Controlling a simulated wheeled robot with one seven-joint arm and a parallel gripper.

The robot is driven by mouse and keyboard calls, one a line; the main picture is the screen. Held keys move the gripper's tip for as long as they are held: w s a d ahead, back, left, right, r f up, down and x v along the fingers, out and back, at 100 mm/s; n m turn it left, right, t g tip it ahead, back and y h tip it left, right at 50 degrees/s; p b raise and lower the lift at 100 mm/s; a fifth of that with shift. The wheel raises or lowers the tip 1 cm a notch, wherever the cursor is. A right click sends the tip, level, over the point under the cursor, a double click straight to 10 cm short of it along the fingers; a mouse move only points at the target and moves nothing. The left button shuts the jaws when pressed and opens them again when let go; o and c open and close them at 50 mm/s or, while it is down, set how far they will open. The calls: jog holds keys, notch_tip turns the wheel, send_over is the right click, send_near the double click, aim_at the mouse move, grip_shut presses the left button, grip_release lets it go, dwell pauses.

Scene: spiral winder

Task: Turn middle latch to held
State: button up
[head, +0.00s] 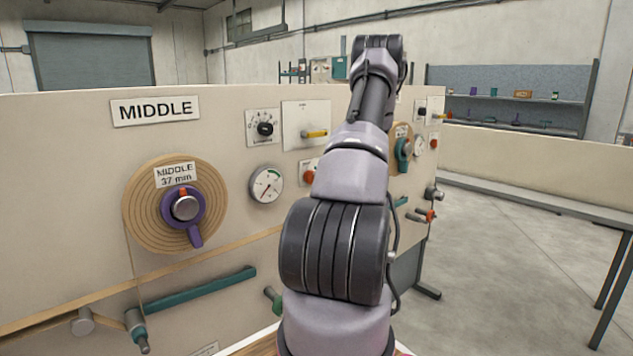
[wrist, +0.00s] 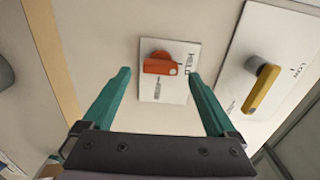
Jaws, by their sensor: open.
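The orange latch (wrist: 160,66) sits on a small white plate (wrist: 180,92) on the beige panel in the wrist view. The plate carries the word HELD beside the latch and a second, smaller label that I cannot read. The latch handle lies sideways across the picture. My gripper (wrist: 159,74) is open and empty, its teal fingers apart with the latch in line between their tips. I cannot tell the distance left to it. In the head view an orange latch (head: 309,175) at the middle station is partly hidden by my arm, and my gripper is out of sight.
A yellow lever (wrist: 262,88) on its own white plate stands to the right in the wrist view. In the head view, the middle spool (head: 140,215) with its purple hub, a gauge (head: 266,184) and a black knob (head: 265,129) lie left of my arm. Open floor lies right.

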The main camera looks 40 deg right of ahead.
jog(key=s, duration=0.8)
jog(key=shift+s+d, duration=0.2)
jog(key=shift+d, duration=0.1)
jog(key=w+a+r+n+g+y, duration=0.1)
jog(key=a+r+n+g+y, duration=0.5)
jog(key=a, duration=0.7)
jog(key=w+a+r+n+g+y, duration=0.1)
jog(key=a+r+n+g+y, duration=0.2)
jog(key=a+r, duration=0.75)
jog(key=s+a+r+n+g+h, duration=0.1)
jog(key=s+a+g, duration=0.25)
jog(key=a, duration=0.35)
jog(key=s+a+n+g+h, duration=0.1)
jog(key=s+a+n+g, duration=0.1)
jog(key=s+a, duration=0.45)
jog(key=s+a+r+t+h, duration=0.3)
jog(key=s+r+h, duration=0.3)
jog(key=s+r, duration=0.1)
jog(key=shift+s+a+r+n+t, duration=0.15)
jog(key=shift+s+a+n+t, duration=0.2)
jog(key=shift+s+n, duration=0.05)
